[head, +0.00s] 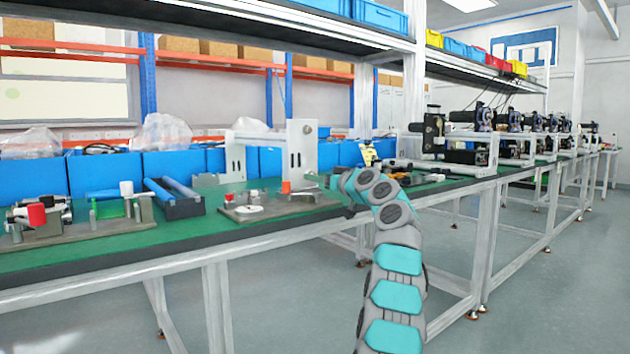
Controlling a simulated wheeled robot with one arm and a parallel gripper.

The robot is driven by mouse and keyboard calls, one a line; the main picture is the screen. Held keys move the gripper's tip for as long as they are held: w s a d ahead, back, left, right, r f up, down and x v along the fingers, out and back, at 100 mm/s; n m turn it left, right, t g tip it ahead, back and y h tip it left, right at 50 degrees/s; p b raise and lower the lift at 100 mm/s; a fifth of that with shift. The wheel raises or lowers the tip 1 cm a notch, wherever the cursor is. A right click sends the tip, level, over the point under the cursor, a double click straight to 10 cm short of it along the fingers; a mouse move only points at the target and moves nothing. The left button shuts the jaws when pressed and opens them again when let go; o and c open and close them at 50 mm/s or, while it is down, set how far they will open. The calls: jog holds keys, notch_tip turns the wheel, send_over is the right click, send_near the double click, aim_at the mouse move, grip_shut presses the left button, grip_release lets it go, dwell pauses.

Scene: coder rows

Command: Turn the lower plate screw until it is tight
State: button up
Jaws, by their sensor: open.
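A fixture with an upright pale plate (297,152) stands on the green bench top, left of my arm. A small round screw-like part (307,130) shows high on the plate. Near the plate's lower right edge is another small grey part (311,174), perhaps the lower plate screw; it is too small to tell. My gripper (322,180) is open at this lower part, at the end of my teal and grey arm. The fingertips are tiny here, and I cannot tell whether they touch or surround the screw.
A grey base plate (270,208) with a white disc and an orange part (286,187) lies below the fixture. Blue rails (174,195) and a red-capped fixture (38,215) stand left. Blue bins (172,166) line the back. Black machines (470,140) stand right.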

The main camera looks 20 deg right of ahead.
jog(key=n+p, duration=0.2)
jog(key=n, duration=0.1)
jog(key=n+p, duration=0.2)
jog(key=shift+r, duration=0.25)
jog(key=shift+f+n, duration=0.25)
jog(key=shift+n, duration=0.15)
jog(key=shift+d, duration=0.1)
grip_shut()
dwell(0.4)
